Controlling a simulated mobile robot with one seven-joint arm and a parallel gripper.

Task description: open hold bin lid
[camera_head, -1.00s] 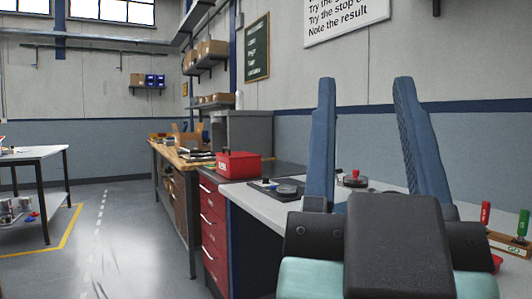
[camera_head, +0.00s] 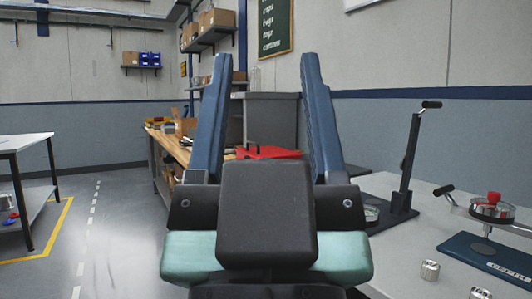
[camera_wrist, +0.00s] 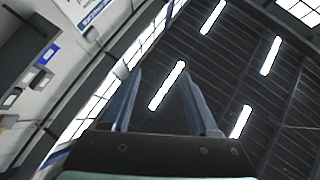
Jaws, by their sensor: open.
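A red bin (camera_head: 268,152), likely the hold bin, stands at the back on the workbench. It shows between my gripper's fingers, and my gripper's body hides most of it. A dark handle shows at its top left; I cannot tell its lid's state. My gripper (camera_head: 267,62) points upward in front of the camera, with its two blue fingers wide apart and nothing between them. It also shows open in the wrist view (camera_wrist: 160,74), aimed at the ceiling, where the bin is not in view.
A lever press (camera_head: 408,160) and a blue depth gauge fixture (camera_head: 490,257) stand on the grey bench at right, with small metal cylinders (camera_head: 430,270) nearby. A grey cabinet (camera_head: 270,118) is behind the bin. A table (camera_head: 22,142) stands at left; the floor between is clear.

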